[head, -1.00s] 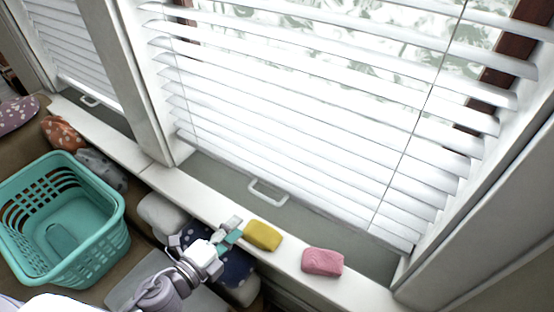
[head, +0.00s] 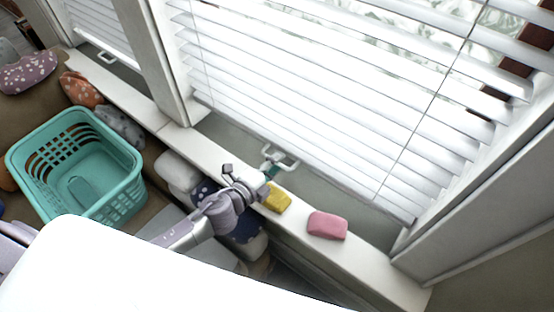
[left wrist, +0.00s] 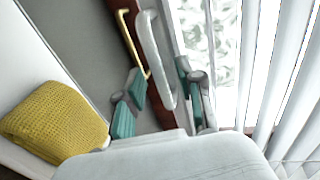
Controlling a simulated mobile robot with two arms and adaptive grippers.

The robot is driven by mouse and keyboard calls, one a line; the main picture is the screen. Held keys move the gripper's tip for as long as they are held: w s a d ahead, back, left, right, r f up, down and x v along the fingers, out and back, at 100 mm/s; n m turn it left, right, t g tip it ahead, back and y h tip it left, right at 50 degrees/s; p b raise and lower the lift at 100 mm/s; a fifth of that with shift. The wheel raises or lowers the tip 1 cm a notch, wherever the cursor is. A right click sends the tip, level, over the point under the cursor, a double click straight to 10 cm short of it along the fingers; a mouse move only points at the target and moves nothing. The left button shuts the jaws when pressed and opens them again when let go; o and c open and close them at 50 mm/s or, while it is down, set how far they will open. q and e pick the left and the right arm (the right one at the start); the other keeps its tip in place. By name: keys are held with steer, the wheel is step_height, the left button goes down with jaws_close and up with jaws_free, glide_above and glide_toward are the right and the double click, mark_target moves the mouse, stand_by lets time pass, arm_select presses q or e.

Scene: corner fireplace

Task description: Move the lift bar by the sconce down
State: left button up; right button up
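A white lift bar (head: 284,160), a loop-shaped handle, sits at the bottom of the large window's blind. It shows close up in the left wrist view (left wrist: 153,58). My left gripper (head: 270,162) reaches over the sill to this bar. In the left wrist view its teal-padded fingers (left wrist: 160,82) are apart, one on each side of the bar's near end. I cannot tell whether either finger touches it. A second white lift bar (head: 107,57) is at the smaller window at the upper left. No sconce is visible. My right gripper is not in view.
A yellow sponge-like block (head: 278,199) lies on the white sill beside my left gripper, with a pink block (head: 327,225) to its right. White blind slats (head: 320,100) hang above the bar. A teal basket (head: 125,200) and several cushions lie at the left.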

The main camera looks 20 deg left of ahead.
arm_select(q)
steer(key=shift+w+d+f, duration=0.15)
steer(key=shift+w+d, duration=0.05)
steer(key=shift+w, duration=0.25)
jaws_close()
